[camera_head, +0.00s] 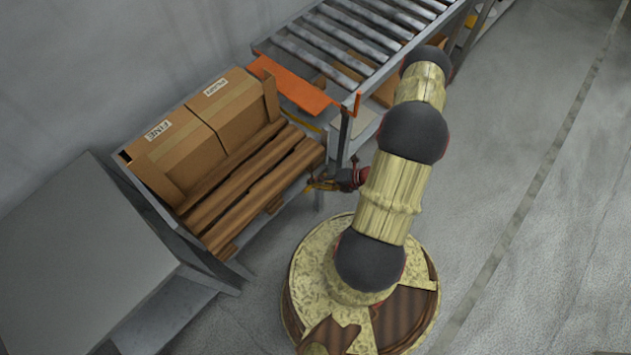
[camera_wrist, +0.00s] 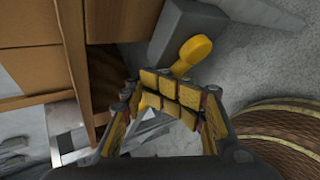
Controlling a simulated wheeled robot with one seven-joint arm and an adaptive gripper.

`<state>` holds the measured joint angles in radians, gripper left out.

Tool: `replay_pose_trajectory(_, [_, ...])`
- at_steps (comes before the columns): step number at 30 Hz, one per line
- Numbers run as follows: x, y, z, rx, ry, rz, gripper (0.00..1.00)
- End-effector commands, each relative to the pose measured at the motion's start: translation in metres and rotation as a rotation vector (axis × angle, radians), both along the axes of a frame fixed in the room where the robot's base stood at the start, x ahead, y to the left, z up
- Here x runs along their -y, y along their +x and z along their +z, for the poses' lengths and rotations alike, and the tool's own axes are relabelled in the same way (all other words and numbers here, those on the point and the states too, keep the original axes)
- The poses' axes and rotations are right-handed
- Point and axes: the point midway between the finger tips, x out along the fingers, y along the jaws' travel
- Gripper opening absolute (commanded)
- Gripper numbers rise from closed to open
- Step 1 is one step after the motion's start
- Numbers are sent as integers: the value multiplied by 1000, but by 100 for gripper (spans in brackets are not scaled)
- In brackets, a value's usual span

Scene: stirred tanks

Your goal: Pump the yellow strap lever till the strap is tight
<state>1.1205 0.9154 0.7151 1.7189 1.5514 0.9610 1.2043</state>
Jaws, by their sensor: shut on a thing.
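The yellow strap lever (camera_wrist: 194,52) shows in the wrist view as a rounded yellow knob on a short shank, just beyond my fingertips. My gripper (camera_wrist: 170,92) is shut on the lever's shank, with the knob sticking out past the pads. In the head view my gripper (camera_head: 330,181) is small and dark, at the right end of the wooden slats; the lever is too small there to tell from the fingers. I cannot make out the strap or how tight it is.
Two cardboard boxes (camera_head: 190,135) stand behind the wooden slats (camera_head: 255,185) on a stand. A roller conveyor (camera_head: 340,40) with an orange end bar (camera_head: 305,88) is close above my gripper. A grey table (camera_head: 75,250) is at left. Open floor (camera_head: 540,200) lies at right.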

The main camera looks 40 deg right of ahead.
Motion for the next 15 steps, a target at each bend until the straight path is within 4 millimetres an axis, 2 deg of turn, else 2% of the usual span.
replay_pose_trajectory(1, [-5, -3, -7, -13, 5, 3, 0])
replay_pose_trajectory(15, [-6, -2, -12, -13, 2, 1, 0])
